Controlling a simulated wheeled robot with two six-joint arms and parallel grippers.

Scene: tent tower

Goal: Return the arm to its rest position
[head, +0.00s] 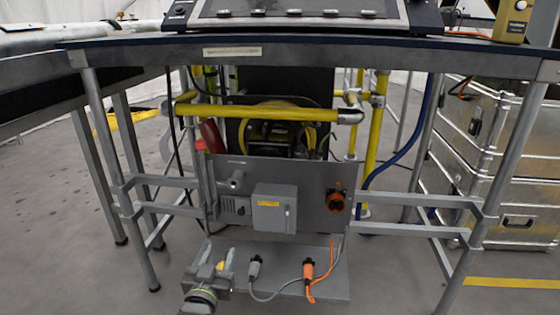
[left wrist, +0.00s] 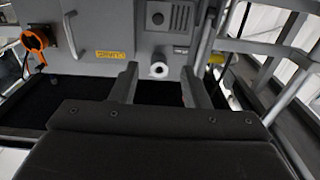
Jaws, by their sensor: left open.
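My left gripper (head: 217,258) is at the lower left of the head view, in front of the grey panel (head: 315,185) and over the left part of the low grey shelf. In the left wrist view my left gripper (left wrist: 160,74) has its two fingers apart, with nothing held between them. A round pale-ended grey socket (head: 235,181) on the panel shows in the gap between the fingers in the wrist view (left wrist: 158,69), behind the fingertips. The wrist picture appears upside down. My right gripper is in neither view.
A grey plug (head: 254,268) and an orange plug (head: 308,270) stand on the shelf (head: 335,284) with cables trailing. The panel bears a grey box (head: 271,207) and an orange socket (head: 336,201). Table legs (head: 112,160) stand either side; the table top (head: 300,45) is above.

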